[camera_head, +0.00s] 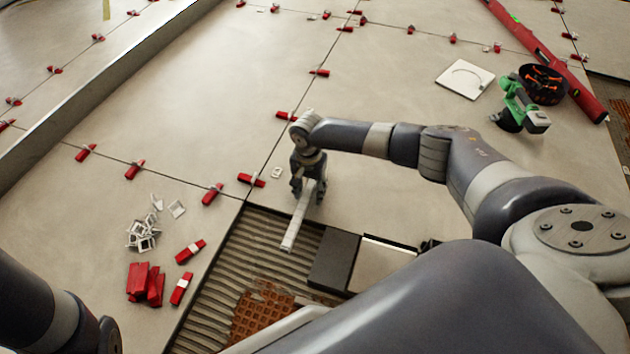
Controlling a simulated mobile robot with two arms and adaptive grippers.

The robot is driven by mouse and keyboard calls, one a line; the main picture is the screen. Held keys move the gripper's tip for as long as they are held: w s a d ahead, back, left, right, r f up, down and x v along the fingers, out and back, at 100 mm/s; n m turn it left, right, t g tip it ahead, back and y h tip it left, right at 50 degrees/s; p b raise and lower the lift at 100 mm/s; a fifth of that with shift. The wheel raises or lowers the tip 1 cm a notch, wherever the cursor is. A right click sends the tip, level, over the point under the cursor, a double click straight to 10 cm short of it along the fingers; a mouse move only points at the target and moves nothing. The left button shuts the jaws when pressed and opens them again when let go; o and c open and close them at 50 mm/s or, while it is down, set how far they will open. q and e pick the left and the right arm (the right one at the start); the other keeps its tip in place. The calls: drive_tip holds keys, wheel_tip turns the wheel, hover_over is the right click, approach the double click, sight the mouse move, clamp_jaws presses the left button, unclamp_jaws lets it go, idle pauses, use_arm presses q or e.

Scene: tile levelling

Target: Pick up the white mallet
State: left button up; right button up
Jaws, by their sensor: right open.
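A pale, bar-like thing, which looks like the white mallet (298,220), lies slantwise below my right gripper, its near end over the ridged adhesive bed. Its far end is partly hidden by the gripper, so I cannot make out the head clearly. My right gripper (308,188) points down with its fingers open, one on either side of the bar. I cannot tell whether they touch it. My left arm shows at the lower left, but its gripper is not in view.
Ridged adhesive (225,270) fills the open bay, beside a dark block (335,258) and a pale block (382,262). Red wedges (140,283) and white clips (142,235) lie left. A green tool (520,108), black bucket (543,88) and red level (545,60) are at right.

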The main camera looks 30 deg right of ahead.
drive_tip(key=shift+f, duration=0.1)
clamp_jaws()
idle(0.4)
